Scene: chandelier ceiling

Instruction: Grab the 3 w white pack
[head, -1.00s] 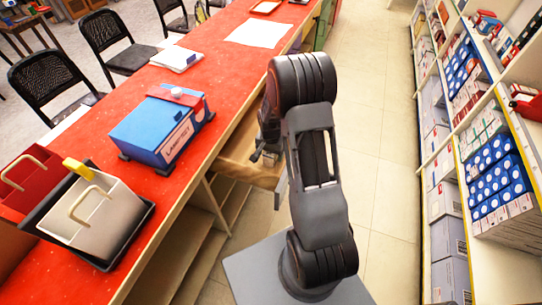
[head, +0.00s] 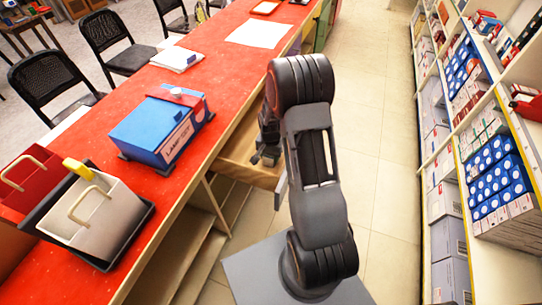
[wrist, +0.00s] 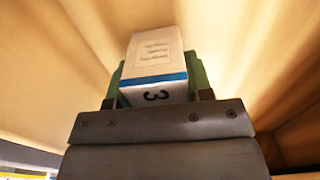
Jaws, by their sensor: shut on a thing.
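A white pack (wrist: 155,50) with a blue stripe and a dark "3" on its near end shows in the wrist view. The green-padded fingers of my gripper (wrist: 157,84) are on either side of it, shut on it. Wooden surfaces surround it, and the far end of the pack points away from me. In the head view my gripper (head: 267,148) is at the open wooden drawer (head: 235,158) under the red counter, partly hidden by my arm. The pack cannot be made out there.
The red counter (head: 215,62) holds a blue and red box (head: 165,125), a white bin (head: 92,215) and papers. Shelves of boxed goods (head: 495,170) line the right side. The tiled aisle (head: 372,120) between is clear.

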